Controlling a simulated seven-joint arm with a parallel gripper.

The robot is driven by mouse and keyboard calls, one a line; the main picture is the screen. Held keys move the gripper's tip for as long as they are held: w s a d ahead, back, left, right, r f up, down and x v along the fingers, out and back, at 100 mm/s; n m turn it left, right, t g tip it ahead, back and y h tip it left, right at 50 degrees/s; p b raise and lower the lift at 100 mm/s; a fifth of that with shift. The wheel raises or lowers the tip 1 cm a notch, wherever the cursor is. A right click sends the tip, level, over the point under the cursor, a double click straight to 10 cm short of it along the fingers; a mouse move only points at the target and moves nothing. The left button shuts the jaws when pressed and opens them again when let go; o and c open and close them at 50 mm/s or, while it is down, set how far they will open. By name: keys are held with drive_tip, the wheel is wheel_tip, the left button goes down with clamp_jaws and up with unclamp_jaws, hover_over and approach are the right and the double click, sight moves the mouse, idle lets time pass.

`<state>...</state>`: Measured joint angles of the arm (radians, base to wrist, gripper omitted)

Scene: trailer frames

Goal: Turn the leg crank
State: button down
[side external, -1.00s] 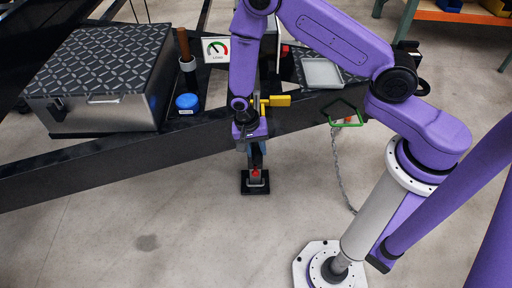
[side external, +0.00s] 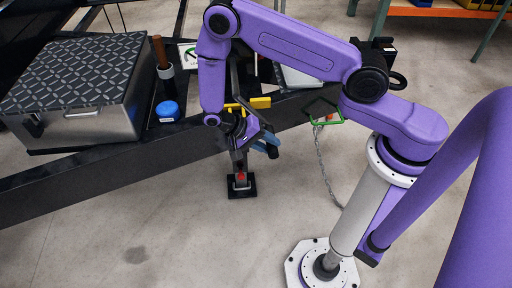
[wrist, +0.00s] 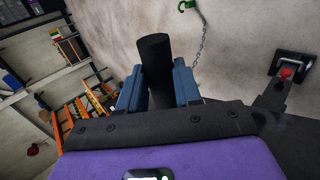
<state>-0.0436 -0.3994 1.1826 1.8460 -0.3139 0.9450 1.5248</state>
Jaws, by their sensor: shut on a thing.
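The leg (side external: 241,170) stands upright below the black trailer frame, with a red part near its bottom and a black foot plate (side external: 242,187) on the floor. My gripper (side external: 268,146) is beside the leg's upper part, its blue fingers tilted down to the right. In the wrist view my gripper (wrist: 172,92) is shut on a black cylindrical crank handle (wrist: 155,62), held between the two blue fingers. The leg's foot also shows in the wrist view (wrist: 292,64) at the right. The rest of the crank is hidden by my gripper and arm.
A silver toolbox (side external: 85,125) with a patterned lid, a blue round can (side external: 168,111) and a brown-handled tool (side external: 160,52) are on the frame at left. A yellow part (side external: 247,103) is just above my gripper. A green hook (side external: 323,112) with a chain hangs at right.

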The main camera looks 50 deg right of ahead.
drive_tip(key=s+d+r+g+h, duration=0.1)
drive_tip(key=r+g+h, duration=0.1)
drive_tip(key=r, duration=0.7)
drive_tip(key=s+d+r+g+h, duration=0.2)
drive_tip(key=r+g+h, duration=0.1)
drive_tip(key=r, duration=0.6)
drive_tip(key=shift+r, duration=0.2)
idle(0.3)
idle(1.2)
drive_tip(key=c, duration=0.8)
unclamp_jaws()
drive_tip(key=shift+v, duration=5.8)
drive_tip(key=shift+w+a, duration=0.1)
drive_tip(key=shift+a, duration=0.05)
